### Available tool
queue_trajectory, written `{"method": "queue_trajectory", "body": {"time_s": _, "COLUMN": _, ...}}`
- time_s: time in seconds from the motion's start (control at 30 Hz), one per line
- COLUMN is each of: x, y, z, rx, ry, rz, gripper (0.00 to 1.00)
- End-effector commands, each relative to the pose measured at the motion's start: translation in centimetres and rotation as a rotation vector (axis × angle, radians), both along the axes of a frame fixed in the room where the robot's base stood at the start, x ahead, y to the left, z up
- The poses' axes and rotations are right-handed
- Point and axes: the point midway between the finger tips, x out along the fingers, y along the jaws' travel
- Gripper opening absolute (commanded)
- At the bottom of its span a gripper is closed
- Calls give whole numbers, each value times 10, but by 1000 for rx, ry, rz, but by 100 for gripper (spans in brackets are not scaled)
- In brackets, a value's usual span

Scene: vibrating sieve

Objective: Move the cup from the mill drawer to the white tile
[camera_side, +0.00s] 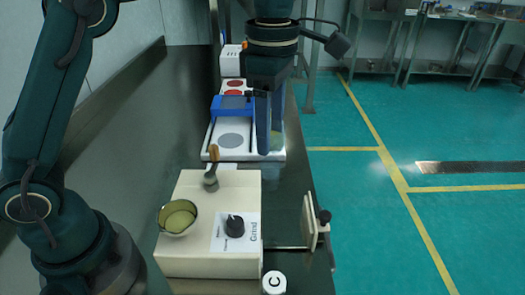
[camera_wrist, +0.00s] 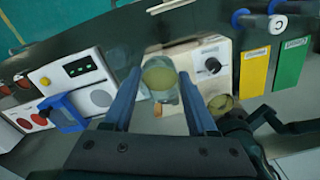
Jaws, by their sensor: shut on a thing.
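My gripper (camera_side: 268,128) hangs above the near end of a white plate in the side view. In the wrist view its two blue fingers (camera_wrist: 160,98) are shut on a clear cup (camera_wrist: 159,80) with yellowish contents. In the side view the cup (camera_side: 277,139) is mostly hidden behind the fingers. The cream mill (camera_side: 190,255) stands nearer the side camera, with its drawer (camera_side: 309,222) pulled out to the right. I cannot tell whether this plate is the white tile.
A bowl of yellow-green material (camera_side: 178,217) and a wooden-handled brush (camera_side: 211,170) sit on the mill. A blue block (camera_side: 230,105) crosses the white plate. Yellow (camera_wrist: 254,73) and green (camera_wrist: 289,65) panels show at right.

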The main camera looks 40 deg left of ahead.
Motion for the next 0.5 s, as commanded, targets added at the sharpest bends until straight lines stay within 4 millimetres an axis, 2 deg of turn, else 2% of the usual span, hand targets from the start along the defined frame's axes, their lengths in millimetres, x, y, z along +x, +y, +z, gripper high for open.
{"method": "queue_trajectory", "body": {"time_s": 0.27, "x": 3, "y": 87, "z": 2, "rx": -1, "ry": -1, "rz": 15, "gripper": 4}}
{"method": "queue_trajectory", "body": {"time_s": 0.5, "x": -23, "y": 174, "z": 2, "rx": 0, "ry": -2, "rz": 16, "gripper": 4}}
